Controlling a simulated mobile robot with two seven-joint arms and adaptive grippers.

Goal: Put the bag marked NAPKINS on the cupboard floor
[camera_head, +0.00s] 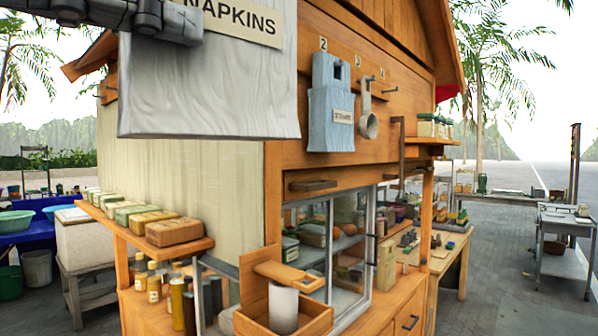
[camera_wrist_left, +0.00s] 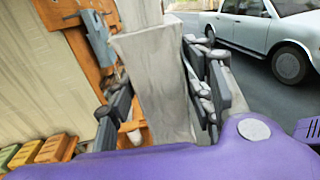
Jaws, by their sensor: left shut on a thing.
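The grey-white bag marked NAPKINS (camera_head: 215,85) hangs large and close at the top left of the head view. Its label is at the upper edge, partly cut off by the frame. My left gripper (camera_wrist_left: 162,100) is shut on it, with a dark finger on each side of the bag in the left wrist view (camera_wrist_left: 150,65). The glass-fronted cupboard (camera_head: 372,240) is in the stall's front, below and right of the bag. Shelves with food show through its panes, but its floor is mostly hidden. My right gripper is not in view.
A blue bag marked STRAWS (camera_head: 330,115) hangs on a numbered hook board, beside a ladle (camera_head: 368,122). A side shelf (camera_head: 150,240) holds several wrapped blocks. A wooden box with a white cylinder (camera_head: 283,308) stands before the cupboard. A wooden counter (camera_head: 450,260) extends right.

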